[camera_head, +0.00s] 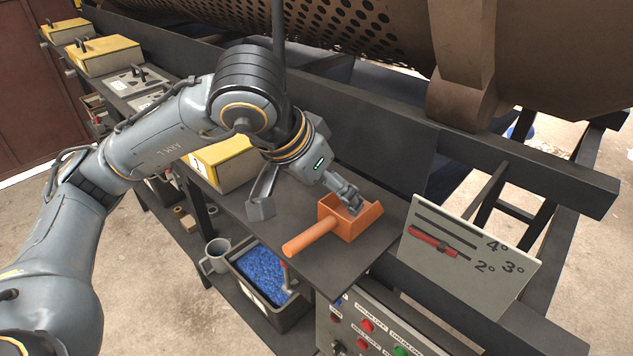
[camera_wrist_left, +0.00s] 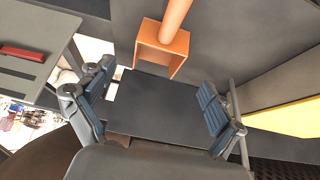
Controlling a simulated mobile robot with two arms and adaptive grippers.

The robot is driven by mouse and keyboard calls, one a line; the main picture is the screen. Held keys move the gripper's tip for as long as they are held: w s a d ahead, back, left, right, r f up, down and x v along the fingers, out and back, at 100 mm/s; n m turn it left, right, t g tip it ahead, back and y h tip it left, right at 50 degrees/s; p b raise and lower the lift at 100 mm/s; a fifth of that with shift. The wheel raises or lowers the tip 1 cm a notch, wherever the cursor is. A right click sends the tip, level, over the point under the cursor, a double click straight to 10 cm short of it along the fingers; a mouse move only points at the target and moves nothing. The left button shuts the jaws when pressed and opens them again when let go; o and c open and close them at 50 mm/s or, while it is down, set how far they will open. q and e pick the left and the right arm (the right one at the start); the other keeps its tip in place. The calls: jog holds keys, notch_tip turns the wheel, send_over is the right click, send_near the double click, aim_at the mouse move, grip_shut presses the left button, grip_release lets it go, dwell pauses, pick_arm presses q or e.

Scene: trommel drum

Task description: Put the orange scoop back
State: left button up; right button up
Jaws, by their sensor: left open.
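The orange scoop (camera_head: 350,220) lies on the dark shelf top near its right end, with its handle pointing toward the lower left of the head view. It also shows in the left wrist view (camera_wrist_left: 163,44), at the top, with its square box end facing my fingers. My left gripper (camera_head: 306,204) is over the shelf beside the scoop, and one finger overlaps the box end in the head view. In the wrist view my left gripper (camera_wrist_left: 155,106) has its fingers wide apart with only dark surface between them. The scoop is outside the grip. My right gripper is out of view.
A slanted panel with a red slider (camera_head: 455,255) stands at right. Below are a bin of blue granules (camera_head: 262,272), a grey mug (camera_head: 214,256) and a button panel (camera_head: 372,330). The perforated drum (camera_head: 380,20) is behind.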

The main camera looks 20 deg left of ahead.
aim_at(315, 226)
pick_arm(q)
jog(key=shift+b+v, duration=0.4)
jog(key=shift+v, duration=1.95)
